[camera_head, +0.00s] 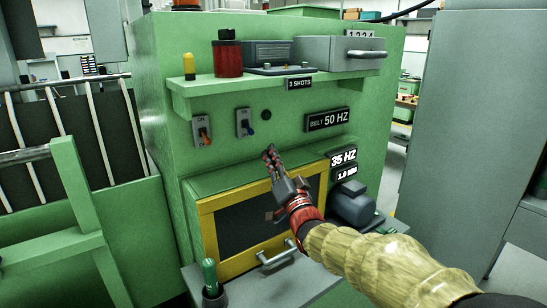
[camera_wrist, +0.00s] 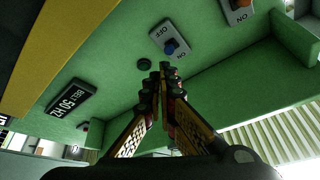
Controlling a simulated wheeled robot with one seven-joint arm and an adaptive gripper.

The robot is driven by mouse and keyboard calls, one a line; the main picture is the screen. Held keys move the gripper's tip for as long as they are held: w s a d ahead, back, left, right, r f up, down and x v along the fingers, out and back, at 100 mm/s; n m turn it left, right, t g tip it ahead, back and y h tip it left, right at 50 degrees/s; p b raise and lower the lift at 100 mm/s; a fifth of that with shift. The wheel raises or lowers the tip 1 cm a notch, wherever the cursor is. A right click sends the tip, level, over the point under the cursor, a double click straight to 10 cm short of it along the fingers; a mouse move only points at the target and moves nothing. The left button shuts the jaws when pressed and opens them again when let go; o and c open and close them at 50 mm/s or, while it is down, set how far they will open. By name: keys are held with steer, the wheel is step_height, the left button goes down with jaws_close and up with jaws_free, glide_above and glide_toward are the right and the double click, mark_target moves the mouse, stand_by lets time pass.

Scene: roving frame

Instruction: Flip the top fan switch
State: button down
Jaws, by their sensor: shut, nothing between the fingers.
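Two toggle switches sit side by side on the green panel. The left one has an orange lever (camera_head: 203,134); its plate also shows at the top of the wrist view (camera_wrist: 237,14). The right one has a blue lever (camera_head: 248,129) and also shows in the wrist view (camera_wrist: 170,47). I see no readable fan label on either. My gripper (camera_head: 269,153) is shut and empty, below and slightly right of the blue-lever switch. In the wrist view its fingertips (camera_wrist: 166,68) appear just beside that switch, with no clear contact.
A dark round button (camera_head: 266,115) is right of the blue-lever switch. A green shelf (camera_head: 246,88) with a red cylinder (camera_head: 228,58) overhangs the switches. A "BELT 50 HZ" display (camera_head: 327,119) is to the right. A yellow-framed window (camera_head: 207,228) and grey motor (camera_head: 354,204) are below.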

steer(key=shift+r+h, duration=0.1)
steer(key=shift+h, duration=0.2)
steer(key=s+d+f+g+h+p, duration=0.2)
steer(key=s+d+g+h, duration=0.15)
steer(key=s+d, duration=0.4)
steer(key=s+d+f+g+h+p, duration=0.1)
steer(key=s+d+f+g+h, duration=0.25)
steer(key=s+d, duration=0.35)
steer(key=s+d+f+n+g, duration=0.1)
steer(key=s+f+g, duration=0.1)
steer(key=s, duration=0.7)
steer(key=s+d+f+n+g+p, duration=0.1)
steer(key=s+f+g, duration=0.2)
steer(key=s, duration=0.7)
steer(key=s+d+f+n+g+p, duration=0.1)
steer(key=s+f+g, duration=0.2)
steer(key=s, duration=0.6)
steer(key=shift+s+d+f+h, duration=0.4)
steer(key=shift+f, duration=0.5)
steer(key=c, duration=2.6)
jaws_free()
